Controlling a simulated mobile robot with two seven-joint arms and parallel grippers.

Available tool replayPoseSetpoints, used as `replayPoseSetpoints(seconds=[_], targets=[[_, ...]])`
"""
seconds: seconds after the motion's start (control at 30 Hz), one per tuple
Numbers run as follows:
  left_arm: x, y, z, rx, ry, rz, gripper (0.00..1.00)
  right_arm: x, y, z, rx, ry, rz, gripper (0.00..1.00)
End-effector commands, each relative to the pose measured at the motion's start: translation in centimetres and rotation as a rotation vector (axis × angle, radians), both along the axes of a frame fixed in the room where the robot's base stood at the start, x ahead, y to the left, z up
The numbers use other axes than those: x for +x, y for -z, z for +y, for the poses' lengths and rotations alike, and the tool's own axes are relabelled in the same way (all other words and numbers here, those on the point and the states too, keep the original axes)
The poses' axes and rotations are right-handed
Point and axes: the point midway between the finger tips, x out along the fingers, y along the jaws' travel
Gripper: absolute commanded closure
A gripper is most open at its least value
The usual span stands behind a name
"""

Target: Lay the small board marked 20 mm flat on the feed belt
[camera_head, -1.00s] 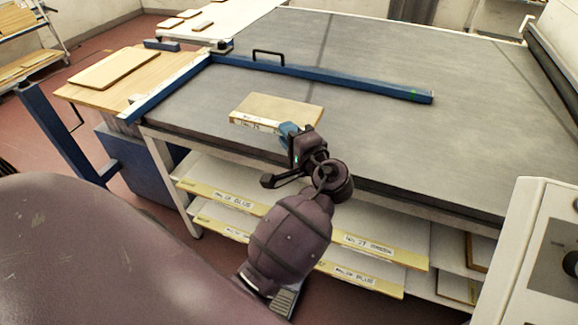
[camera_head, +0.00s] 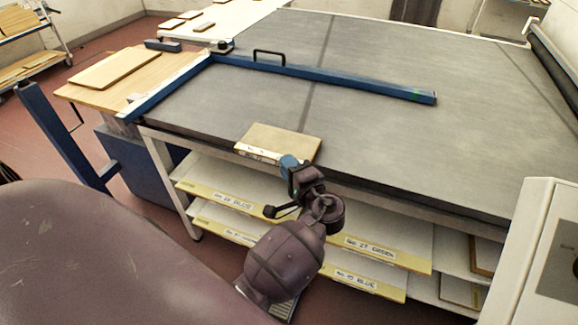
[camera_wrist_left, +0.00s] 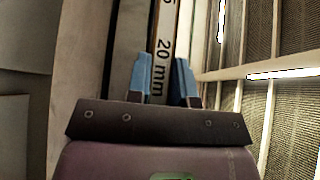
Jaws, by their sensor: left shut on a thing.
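The small board (camera_head: 283,141) is tan with a white label strip on its near edge. In the head view it looks about level at the near edge of the grey feed belt (camera_head: 400,140); I cannot tell whether it touches the belt. My left gripper (camera_head: 290,164) is shut on the near edge of the board. In the left wrist view the blue fingertips (camera_wrist_left: 162,82) sit either side of the board's edge (camera_wrist_left: 166,40), which reads "20 mm". My right gripper is not in view.
A blue guide bar (camera_head: 340,83) with a black handle crosses the belt behind the board. A wooden side table (camera_head: 80,92) with a larger board (camera_head: 115,68) stands left. Labelled shelves (camera_head: 225,196) lie below the belt, and a pale control box (camera_head: 530,240) stands right.

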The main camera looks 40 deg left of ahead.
Motion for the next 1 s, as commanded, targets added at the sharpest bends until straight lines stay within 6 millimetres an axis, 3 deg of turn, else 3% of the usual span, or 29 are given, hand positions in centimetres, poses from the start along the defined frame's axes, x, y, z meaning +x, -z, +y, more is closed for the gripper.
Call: replayPoseSetpoints(seconds=[0.2,0.23,0.4,1.0], targets=[[0.02,0.27,-0.01,0.0,0.0,0.0,1.0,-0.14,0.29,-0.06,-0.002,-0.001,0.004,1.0],[0.01,0.33,-0.01,0.0,0.0,0.0,0.77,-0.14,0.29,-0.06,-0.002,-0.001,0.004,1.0],[0.02,0.21,-0.01,0.0,0.0,-0.001,0.53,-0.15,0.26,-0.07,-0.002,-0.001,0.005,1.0],[0.13,-0.05,0.2,0.0,0.001,0.0,0.53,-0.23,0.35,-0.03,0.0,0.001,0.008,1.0]])
